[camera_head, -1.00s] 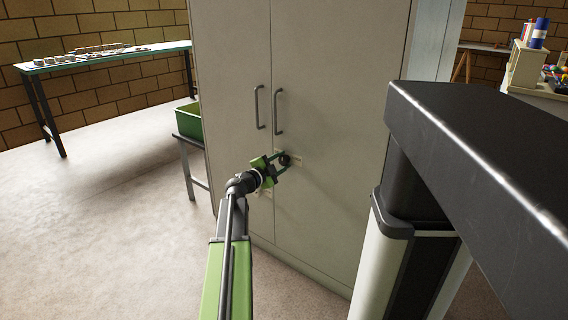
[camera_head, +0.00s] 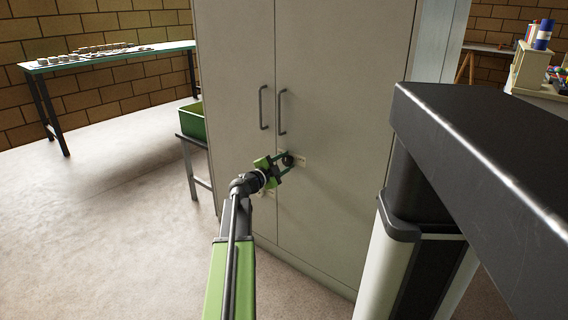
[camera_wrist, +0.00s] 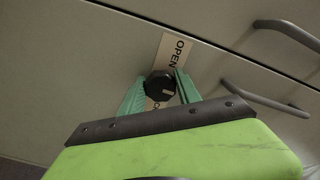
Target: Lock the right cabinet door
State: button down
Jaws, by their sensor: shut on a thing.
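The right cabinet door (camera_head: 345,80) is pale grey and closed, flush beside the left door (camera_head: 235,70). A dark round knob (camera_head: 288,160) sits on the right door below its handle (camera_head: 282,112). In the wrist view the knob (camera_wrist: 160,85) bears a pale mark on its lower right. It covers the middle of a cream label (camera_wrist: 173,50) reading "OPEN" at one end; only "CK" shows at the other. My gripper (camera_head: 284,163) is shut on the knob, with a green finger at each side, also in the wrist view (camera_wrist: 159,88).
A green crate (camera_head: 192,121) stands on a low stand left of the cabinet. A long table (camera_head: 110,58) with small items is at the back left. A dark slab (camera_head: 480,170) fills the right foreground. The floor at left is clear.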

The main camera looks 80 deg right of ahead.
jog(key=shift+s+a, duration=0.15)
jog(key=shift+s, duration=0.3)
jog(key=c, duration=0.9)
grip_release()
jog(key=shift+r, duration=0.2)
jog(key=shift+c, duration=0.2)
jog(key=shift+o, duration=0.4)
jog(key=shift+w+f, duration=0.1)
jog(key=shift+w, duration=0.1)
jog(key=v, duration=1.7)
jog(key=shift+w+a, duration=0.1)
jog(key=shift+a, duration=0.05)
